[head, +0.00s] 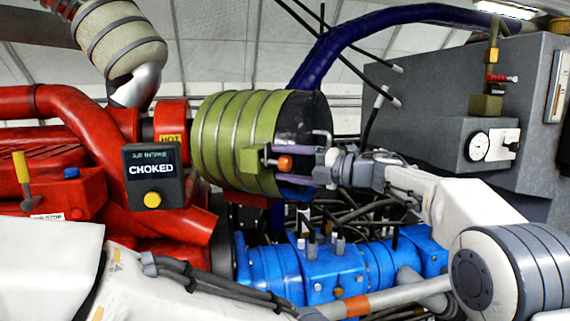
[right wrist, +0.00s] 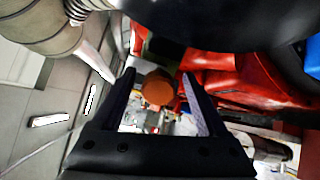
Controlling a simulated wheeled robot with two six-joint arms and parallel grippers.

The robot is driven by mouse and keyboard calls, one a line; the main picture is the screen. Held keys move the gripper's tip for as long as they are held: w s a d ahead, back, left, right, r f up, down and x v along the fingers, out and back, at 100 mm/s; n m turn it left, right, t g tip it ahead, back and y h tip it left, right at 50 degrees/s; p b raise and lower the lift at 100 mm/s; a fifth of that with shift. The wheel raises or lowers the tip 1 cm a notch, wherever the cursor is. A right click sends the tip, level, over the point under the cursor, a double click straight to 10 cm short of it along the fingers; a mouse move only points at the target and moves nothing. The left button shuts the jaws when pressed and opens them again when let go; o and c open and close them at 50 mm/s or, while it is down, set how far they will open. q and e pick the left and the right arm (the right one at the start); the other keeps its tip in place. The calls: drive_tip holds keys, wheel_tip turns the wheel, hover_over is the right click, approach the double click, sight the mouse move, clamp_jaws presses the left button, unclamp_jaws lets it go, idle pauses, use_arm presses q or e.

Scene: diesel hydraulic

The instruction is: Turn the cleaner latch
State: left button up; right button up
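The air cleaner is a green ribbed drum (head: 237,135) in the middle of the head view, with its dark end facing right. The latch shows as an orange knob (head: 285,163) next to a green bracket on the drum. My right gripper (head: 289,160) reaches in from the right, open, with one finger above the knob and one below it. In the right wrist view the orange knob (right wrist: 158,88) appears between the two spread fingers of my right gripper (right wrist: 159,75). I cannot tell whether either finger touches it. My left gripper is out of view.
A dark box reading "CHOKED" (head: 153,175) stands left of the drum, by red engine pipework (head: 80,120). Blue machinery (head: 330,270) lies below. A grey cabinet (head: 440,100) with a gauge (head: 479,147) is at right. A blue hose (head: 370,38) arches above.

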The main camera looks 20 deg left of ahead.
drive_tip(key=shift+d, duration=0.5)
drive_tip(key=s+d+b, duration=0.1)
drive_tip(key=d+b, duration=0.2)
drive_tip(key=d, duration=0.6)
drive_tip(key=shift+d, duration=0.2)
drive_tip(key=shift+s, duration=0.1)
